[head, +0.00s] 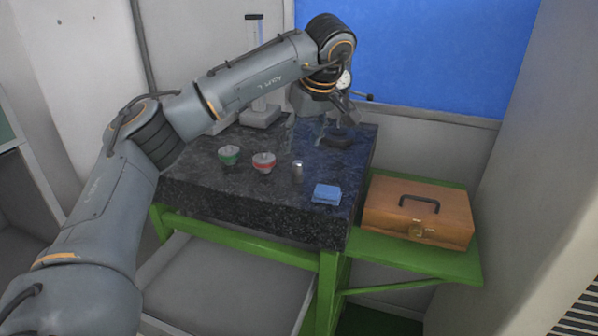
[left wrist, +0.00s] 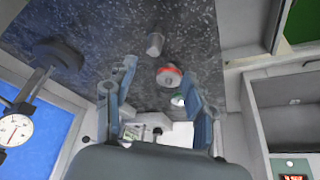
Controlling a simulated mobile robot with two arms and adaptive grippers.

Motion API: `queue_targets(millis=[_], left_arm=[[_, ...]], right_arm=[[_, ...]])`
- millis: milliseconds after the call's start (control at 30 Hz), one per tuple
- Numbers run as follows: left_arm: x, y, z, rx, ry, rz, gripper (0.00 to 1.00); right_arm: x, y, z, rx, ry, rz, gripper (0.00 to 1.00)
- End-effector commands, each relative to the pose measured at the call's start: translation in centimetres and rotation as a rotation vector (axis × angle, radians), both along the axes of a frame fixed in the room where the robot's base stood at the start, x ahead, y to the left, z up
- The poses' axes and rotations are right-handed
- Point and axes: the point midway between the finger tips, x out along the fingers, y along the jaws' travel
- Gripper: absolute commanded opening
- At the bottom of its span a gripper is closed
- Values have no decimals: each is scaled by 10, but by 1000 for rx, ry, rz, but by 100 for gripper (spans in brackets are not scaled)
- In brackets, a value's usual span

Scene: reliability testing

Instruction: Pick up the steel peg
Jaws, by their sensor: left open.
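The steel peg (head: 298,171) is a small grey cylinder standing upright on the dark granite surface plate (head: 250,205), right of a red-ringed round part (head: 264,162). The peg also shows in the left wrist view (left wrist: 155,44), beyond the fingertips. My left gripper (head: 341,107) is above the back right of the plate, behind the peg and apart from it. In the left wrist view its two fingers (left wrist: 158,72) are spread with nothing held between them. My right gripper is not in view.
A green-ringed part (head: 229,155) stands left of the red-ringed one. A blue block (head: 326,194) lies near the front right edge. A dial gauge (head: 345,79) stands on a black base (head: 338,138) close to my left gripper. A wooden case (head: 418,212) sits on the green side shelf.

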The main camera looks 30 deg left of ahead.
Motion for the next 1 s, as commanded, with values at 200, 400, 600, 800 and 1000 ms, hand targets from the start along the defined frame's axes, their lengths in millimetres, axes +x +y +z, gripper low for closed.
queue_targets(millis=[200, 400, 600, 800, 1000], left_arm=[[6, 12, -31, 0, 0, 1, 54], [10, 16, -42, 0, 1, 0, 54], [20, 24, -69, 0, 2, 1, 54], [23, 29, -85, 0, -1, 0, 54], [23, 29, -86, 0, -2, -1, 54]], right_arm=[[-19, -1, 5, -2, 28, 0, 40], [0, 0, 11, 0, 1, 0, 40], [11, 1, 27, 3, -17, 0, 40], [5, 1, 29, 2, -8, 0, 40], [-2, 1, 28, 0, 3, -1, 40]])
